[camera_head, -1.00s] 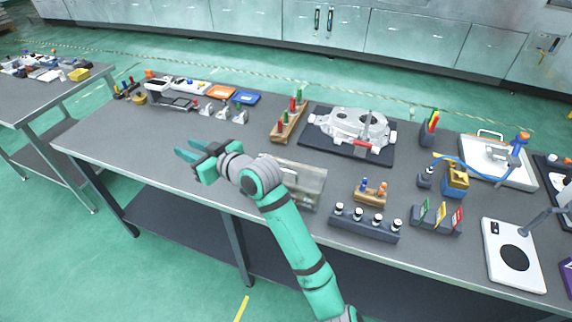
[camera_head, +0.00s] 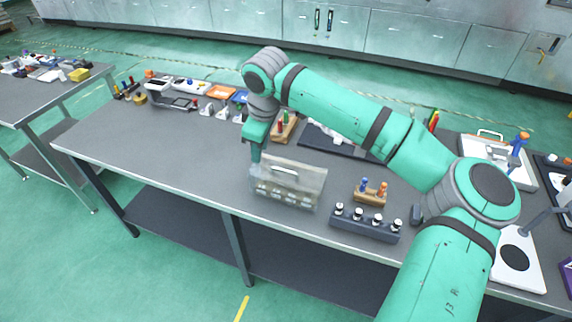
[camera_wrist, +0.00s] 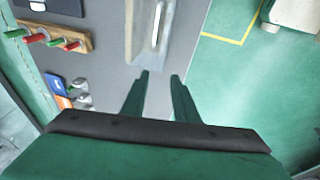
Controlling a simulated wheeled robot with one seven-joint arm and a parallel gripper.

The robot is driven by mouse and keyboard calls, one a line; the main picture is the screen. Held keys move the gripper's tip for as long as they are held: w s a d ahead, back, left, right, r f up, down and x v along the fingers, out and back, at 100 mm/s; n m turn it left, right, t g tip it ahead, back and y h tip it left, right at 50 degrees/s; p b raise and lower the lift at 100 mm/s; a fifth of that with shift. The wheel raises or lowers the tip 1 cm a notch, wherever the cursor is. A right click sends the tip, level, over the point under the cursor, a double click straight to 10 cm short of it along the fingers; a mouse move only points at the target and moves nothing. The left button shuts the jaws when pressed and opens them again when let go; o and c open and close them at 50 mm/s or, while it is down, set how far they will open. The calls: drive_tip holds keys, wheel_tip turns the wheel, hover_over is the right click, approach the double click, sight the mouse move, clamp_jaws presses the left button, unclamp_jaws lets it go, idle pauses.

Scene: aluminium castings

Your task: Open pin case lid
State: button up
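The pin case (camera_head: 290,184) is a clear, pale box near the front edge of the bench. Its see-through lid carries a light handle (camera_head: 286,170) and appears shut; small pale shapes show dimly through the front. My gripper (camera_head: 256,158) points down at the left end of the case; its fingertips are partly unclear in the head view. In the wrist view, the gripper (camera_wrist: 160,75) has its two fingers apart with nothing between them. The case (camera_wrist: 151,38) lies just beyond the fingertips there, with a thin bright handle along it.
A black rack with several knobbed pins (camera_head: 364,226) and a small wooden block with pegs (camera_head: 370,193) stand right of the case. A wooden rack with red and green pegs (camera_head: 284,130) is behind. My arm covers the casting area. The bench left of the case is clear.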

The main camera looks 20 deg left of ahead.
sight(287, 170)
drive_tip(key=w+d+r+h, duration=0.1)
drive_tip(key=d+r+h, duration=0.15)
drive_tip(key=d, duration=0.35)
drive_tip(key=shift+m, duration=0.3)
drive_tip(key=f, duration=0.3)
drive_tip(key=w+f, duration=0.1)
drive_tip(key=f, duration=0.2)
drive_tip(key=w+f, duration=0.1)
drive_tip(key=f, duration=0.3)
drive_tip(key=shift+w+d, duration=0.1)
drive_tip(key=shift+w, duration=0.05)
clamp_jaws()
idle(0.7)
